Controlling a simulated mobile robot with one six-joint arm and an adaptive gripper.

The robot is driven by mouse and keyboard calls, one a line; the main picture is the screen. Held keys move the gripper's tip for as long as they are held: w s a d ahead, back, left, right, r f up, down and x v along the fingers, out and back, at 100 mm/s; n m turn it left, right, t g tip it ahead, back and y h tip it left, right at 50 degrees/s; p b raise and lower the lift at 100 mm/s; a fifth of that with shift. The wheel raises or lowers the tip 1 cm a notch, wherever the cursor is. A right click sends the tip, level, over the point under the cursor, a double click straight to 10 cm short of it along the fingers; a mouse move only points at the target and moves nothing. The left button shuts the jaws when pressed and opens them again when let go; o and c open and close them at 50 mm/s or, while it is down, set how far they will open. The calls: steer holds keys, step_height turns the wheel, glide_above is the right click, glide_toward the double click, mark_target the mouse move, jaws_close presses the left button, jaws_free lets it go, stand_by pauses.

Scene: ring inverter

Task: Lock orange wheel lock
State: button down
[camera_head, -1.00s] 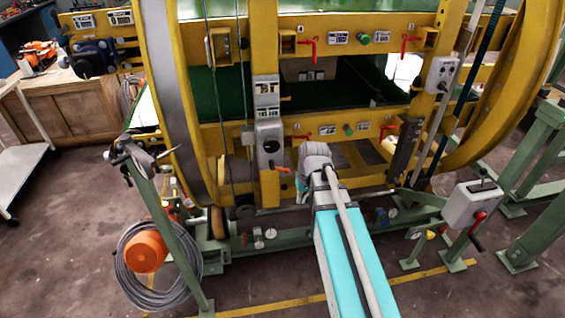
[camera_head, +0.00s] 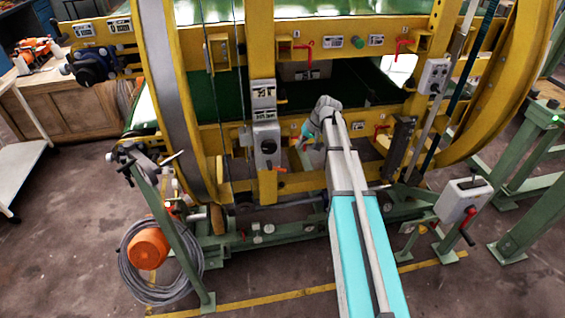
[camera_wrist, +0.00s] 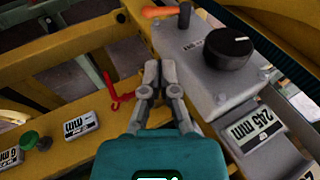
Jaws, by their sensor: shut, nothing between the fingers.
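The orange lock handle (camera_head: 279,169) sticks out at the lower end of the grey box (camera_head: 267,143) on the yellow upright. In the wrist view the orange handle (camera_wrist: 160,12) is at the top edge, beside the grey box with a black knob (camera_wrist: 228,48). My gripper (camera_wrist: 160,64) is shut and empty, with its fingertips pointing towards the yellow beam, left of the grey box and short of the handle. In the head view my gripper (camera_head: 306,143) is right of and above the handle, partly hidden by my arm.
A red lever (camera_wrist: 117,92) is left of my fingers on the yellow beam. A green button (camera_wrist: 29,139) and number plates lie further left. The large yellow ring (camera_head: 170,100) stands to the left. An orange drum with coiled cable (camera_head: 148,249) is on the floor.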

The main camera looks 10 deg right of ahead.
steer(key=shift+f, duration=0.2)
steer(key=b, duration=1)
glide_toward(283, 170)
steer(key=w+a+r+x, duration=0.1)
steer(key=x, duration=0.4)
steer(key=shift+s+b+x, duration=0.15)
steer(key=shift+b+x, duration=0.45)
steer(key=shift+x, duration=0.1)
steer(key=shift+s+b+x, duration=0.15)
steer(key=shift+b+x, duration=0.45)
steer(key=shift+x, duration=0.15)
